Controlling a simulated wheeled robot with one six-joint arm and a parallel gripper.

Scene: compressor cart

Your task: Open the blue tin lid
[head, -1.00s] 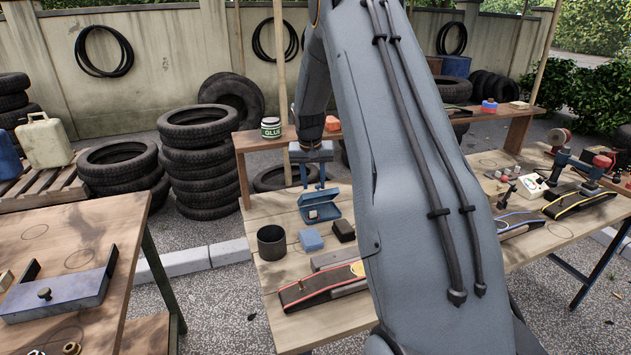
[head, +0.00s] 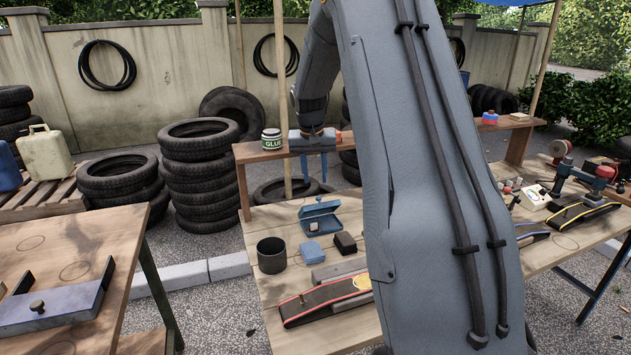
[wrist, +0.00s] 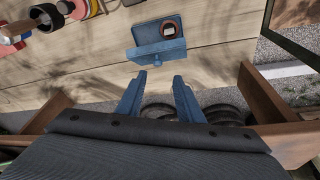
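The blue tin (head: 322,226) stands on the wooden workbench, and its lid (head: 319,209) is raised at the back, so the tin is open. A small pale and reddish item (head: 313,227) shows inside. In the wrist view the tin's lid (wrist: 160,50) shows with a small knob at its near edge, and a round reddish item (wrist: 168,28) lies beyond it. My gripper (head: 314,180) is above and behind the tin, apart from the lid. Its two blue fingers are spread with nothing between them, as the wrist view also shows (wrist: 156,85).
A dark cup (head: 271,255), a light blue block (head: 310,251) and a dark block (head: 345,242) stand in front of the tin. A raised shelf (head: 262,153) with a glue jar (head: 271,139) runs along the bench's back. My arm hides part of the bench.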

